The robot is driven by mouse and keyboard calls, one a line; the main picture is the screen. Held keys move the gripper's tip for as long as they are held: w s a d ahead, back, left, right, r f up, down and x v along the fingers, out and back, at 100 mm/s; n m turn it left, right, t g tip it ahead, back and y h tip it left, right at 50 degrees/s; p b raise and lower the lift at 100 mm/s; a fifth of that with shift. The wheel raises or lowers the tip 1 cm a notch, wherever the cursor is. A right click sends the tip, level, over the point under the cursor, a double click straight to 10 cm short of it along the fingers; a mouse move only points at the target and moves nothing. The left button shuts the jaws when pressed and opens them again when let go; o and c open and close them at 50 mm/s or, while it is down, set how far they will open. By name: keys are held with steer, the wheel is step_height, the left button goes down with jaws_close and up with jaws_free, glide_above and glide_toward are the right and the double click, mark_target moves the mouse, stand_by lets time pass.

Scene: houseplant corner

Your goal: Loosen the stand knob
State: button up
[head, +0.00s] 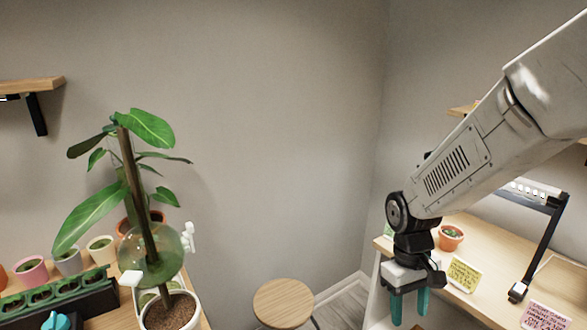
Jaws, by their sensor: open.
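My gripper (410,304) hangs at the right, teal fingers pointing down, spread apart with nothing visible between them. It shows in front of the left part of the wooden bench. A black light stand (546,240) rises on that bench, to the right of my gripper and apart from it. It carries a pale light bar (529,189) at its top. A small dark foot or clamp (518,291) shows at its lower end. I cannot make out for sure which part is the stand's knob; my arm hides part of the light bar.
The bench (483,240) holds a small terracotta pot (450,238), a yellow note (463,274) and a pink note (548,317). A round stool (284,303) stands mid-floor. At left, a tall potted plant (132,190) has a clear globe (152,255) around its stem.

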steer(key=s+d+r+m+t, duration=0.3)
steer(key=s+r+t, duration=0.1)
steer(key=s+r, duration=1.2)
steer(key=shift+s+r+m+y, duration=0.4)
steer(key=shift+r, duration=0.15)
